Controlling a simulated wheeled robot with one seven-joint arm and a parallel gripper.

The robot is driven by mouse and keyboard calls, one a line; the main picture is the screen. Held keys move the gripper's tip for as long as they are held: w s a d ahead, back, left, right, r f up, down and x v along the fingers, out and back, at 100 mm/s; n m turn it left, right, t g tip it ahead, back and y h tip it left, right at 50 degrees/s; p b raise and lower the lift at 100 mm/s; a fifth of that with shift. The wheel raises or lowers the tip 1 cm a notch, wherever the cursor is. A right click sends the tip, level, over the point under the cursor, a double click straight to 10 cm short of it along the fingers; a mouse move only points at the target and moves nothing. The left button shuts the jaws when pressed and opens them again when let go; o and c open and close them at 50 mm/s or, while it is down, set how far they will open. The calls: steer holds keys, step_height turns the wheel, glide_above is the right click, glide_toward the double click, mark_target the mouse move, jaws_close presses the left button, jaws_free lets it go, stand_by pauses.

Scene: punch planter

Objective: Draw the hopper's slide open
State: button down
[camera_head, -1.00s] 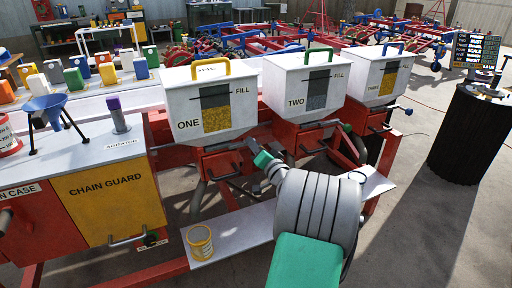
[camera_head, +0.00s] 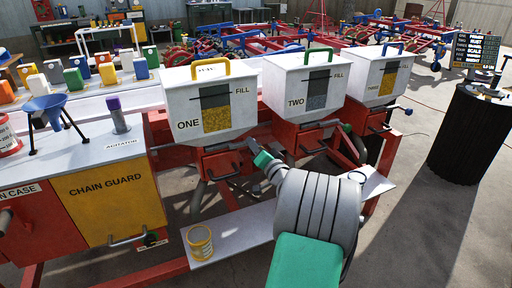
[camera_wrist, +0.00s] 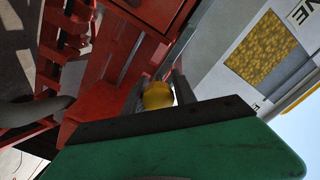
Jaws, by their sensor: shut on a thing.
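Hopper one (camera_head: 208,104) is a white box with a yellow top handle and a window of yellow grain, on a red outlet body (camera_head: 220,162). In the wrist view, my gripper (camera_wrist: 158,92) has its two dark fingers on either side of a yellow knob (camera_wrist: 157,97) and is shut on it. In the head view, my gripper (camera_head: 257,150) is at the right side of hopper one's outlet. The knob is hidden there, and I cannot tell how far the slide is drawn.
Hopper two (camera_head: 303,86), with a green slide knob (camera_head: 347,128), and hopper three (camera_head: 377,76), with a blue knob (camera_head: 408,111), stand to the right. A yellow-banded cup (camera_head: 200,243) stands on the pale lower shelf (camera_head: 240,232). The chain guard (camera_head: 115,205) is left.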

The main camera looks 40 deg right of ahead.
steer(key=shift+f, duration=0.35)
steer(key=b+v, duration=0.1)
steer(key=v, duration=0.4)
steer(key=shift+s+f, duration=0.15)
steer(key=c, duration=1.4)
jaws_free()
steer(key=shift+c, duration=0.2)
steer(key=o, duration=0.4)
steer(key=shift+r, duration=0.25)
steer(key=v, duration=0.8)
steer(key=shift+r+p, duration=0.1)
steer(key=shift+p, duration=0.25)
